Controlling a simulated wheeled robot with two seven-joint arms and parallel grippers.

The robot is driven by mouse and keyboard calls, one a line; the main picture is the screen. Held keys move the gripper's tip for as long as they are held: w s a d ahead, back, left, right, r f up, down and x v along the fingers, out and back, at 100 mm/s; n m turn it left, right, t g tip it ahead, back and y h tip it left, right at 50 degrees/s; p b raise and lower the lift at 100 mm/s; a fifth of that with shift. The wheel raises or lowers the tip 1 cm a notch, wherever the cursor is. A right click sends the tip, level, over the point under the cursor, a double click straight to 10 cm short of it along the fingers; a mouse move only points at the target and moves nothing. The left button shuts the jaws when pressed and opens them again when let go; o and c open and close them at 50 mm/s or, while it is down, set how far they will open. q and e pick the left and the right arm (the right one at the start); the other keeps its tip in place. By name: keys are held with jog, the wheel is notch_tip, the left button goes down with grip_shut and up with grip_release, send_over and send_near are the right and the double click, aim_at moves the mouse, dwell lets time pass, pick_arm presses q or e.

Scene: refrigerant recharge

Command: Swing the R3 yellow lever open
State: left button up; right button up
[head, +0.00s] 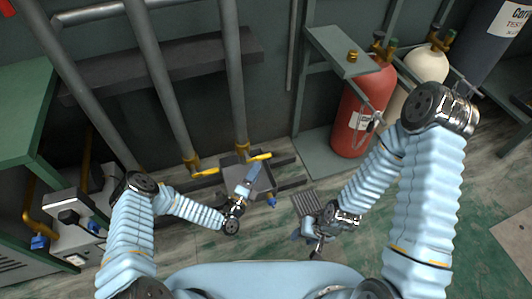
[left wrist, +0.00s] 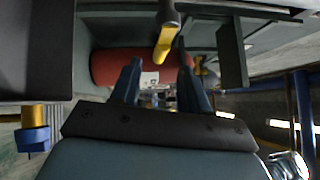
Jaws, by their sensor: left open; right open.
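A yellow lever (head: 259,157) sticks out to the right at the foot of a grey vertical pipe. A second yellow lever (head: 205,172) is on the pipe to its left. No R3 label is readable. My left gripper (head: 254,170) is open, just below the right-hand lever. In the left wrist view that lever (left wrist: 163,46) shows ahead between the spread fingertips of my left gripper (left wrist: 158,78); I cannot tell whether they touch it. My right gripper (head: 314,246) is open and empty, low over the floor at right of centre.
A red cylinder (head: 364,112) and a cream cylinder (head: 424,66) stand at the right, by a grey-green stand (head: 342,50). A grey box (head: 264,186) sits low behind my left gripper. A dark beam (head: 170,62) crosses behind the pipes. A floor grate (head: 305,203) lies near my right gripper.

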aim_at(259, 158)
pick_arm(q)
jog(key=x, duration=0.9)
jog(key=shift+w+d+b, duration=0.15)
jog(key=shift+d+b, duration=0.05)
jog(key=shift+b, duration=0.1)
grip_shut()
